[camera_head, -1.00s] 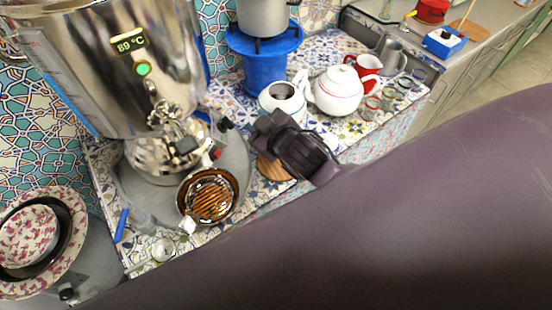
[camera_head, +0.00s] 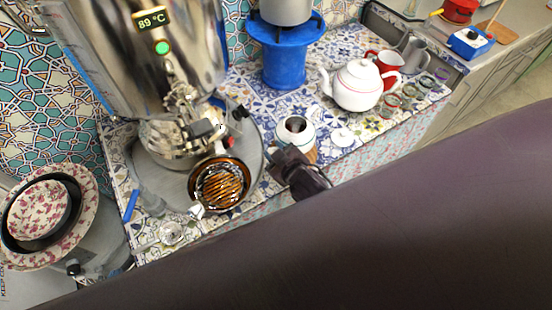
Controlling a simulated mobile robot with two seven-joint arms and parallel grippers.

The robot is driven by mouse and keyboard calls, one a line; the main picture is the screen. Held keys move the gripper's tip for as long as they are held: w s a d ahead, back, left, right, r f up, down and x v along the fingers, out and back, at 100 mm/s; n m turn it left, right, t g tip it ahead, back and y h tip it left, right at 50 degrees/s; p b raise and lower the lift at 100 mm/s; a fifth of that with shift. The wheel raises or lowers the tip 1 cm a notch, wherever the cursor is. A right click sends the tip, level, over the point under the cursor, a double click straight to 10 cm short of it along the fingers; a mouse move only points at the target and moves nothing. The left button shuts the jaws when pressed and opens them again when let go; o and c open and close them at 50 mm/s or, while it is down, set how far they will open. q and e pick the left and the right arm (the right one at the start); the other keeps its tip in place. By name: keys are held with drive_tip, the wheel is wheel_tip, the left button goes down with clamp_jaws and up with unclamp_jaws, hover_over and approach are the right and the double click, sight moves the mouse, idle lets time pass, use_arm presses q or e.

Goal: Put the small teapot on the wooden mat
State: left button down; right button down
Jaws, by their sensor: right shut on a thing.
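The small teapot (camera_head: 297,130) is white with a dark open top, and it has no lid on. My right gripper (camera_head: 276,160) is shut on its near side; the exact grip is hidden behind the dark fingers. The wooden mat (camera_head: 312,156) shows only as a brown sliver below the teapot, right of the gripper. The teapot appears over the mat, but I cannot tell whether it touches it. My left gripper is not in view.
A white lid (camera_head: 342,137) lies right of the teapot. A larger white teapot (camera_head: 358,86) stands behind it. The steel samovar (camera_head: 150,60) and a brown bowl (camera_head: 220,185) are to the left. A blue stand (camera_head: 285,62) with a pot is at the back.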

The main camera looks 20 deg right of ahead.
drive_tip(key=shift+f, duration=1.65)
drive_tip(key=shift+f+b, duration=0.1)
drive_tip(key=shift+b, duration=0.2)
drive_tip(key=c, duration=0.8)
unclamp_jaws()
drive_tip(key=shift+f, duration=0.1)
drive_tip(key=shift+s+r, duration=0.15)
drive_tip(key=shift+r, duration=0.05)
drive_tip(key=v, duration=1.1)
drive_tip(key=shift+s+d, duration=0.15)
drive_tip(key=shift+s, duration=0.15)
drive_tip(key=s+d+f+m+g, duration=0.1)
drive_tip(key=s+d+f+m, duration=0.1)
drive_tip(key=d, duration=0.2)
drive_tip(key=s+d+f+m+g+h, duration=0.1)
drive_tip(key=s+d+m, duration=0.1)
drive_tip(key=d+m, duration=0.1)
drive_tip(key=shift+d+f, duration=0.35)
drive_tip(key=shift+d, duration=0.2)
